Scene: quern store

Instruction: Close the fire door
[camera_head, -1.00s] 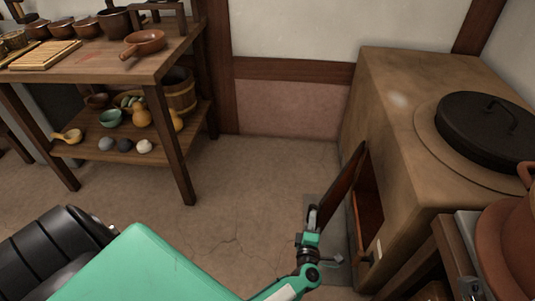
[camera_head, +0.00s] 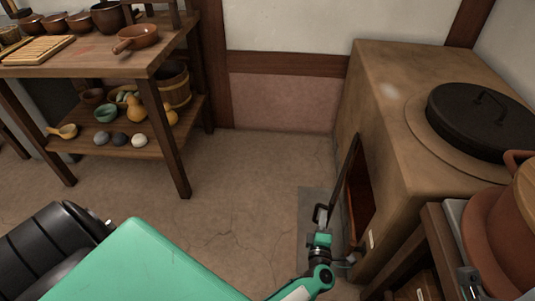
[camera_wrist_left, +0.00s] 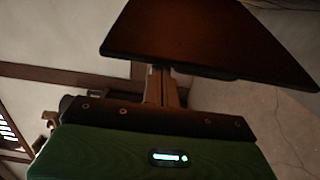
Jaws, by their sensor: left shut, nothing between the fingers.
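The fire door (camera_head: 346,182) is a thin dark brown panel on the left face of the clay stove (camera_head: 388,140). It stands ajar, with the dark reddish fire opening (camera_head: 360,200) showing behind it. My left gripper (camera_head: 320,214) is shut and empty, low at the door's outer side near its free edge. I cannot tell whether the fingertips touch the door. In the left wrist view the door fills the upper right as a dark reddish-brown panel (camera_wrist_left: 205,40), just beyond the gripper.
A black lid (camera_head: 482,120) lies on the stove top. A stand with a terracotta pot (camera_head: 490,240) is close at the right. A wooden shelf table (camera_head: 100,65) with bowls and gourds stands at the left. The floor (camera_head: 235,190) between is clear.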

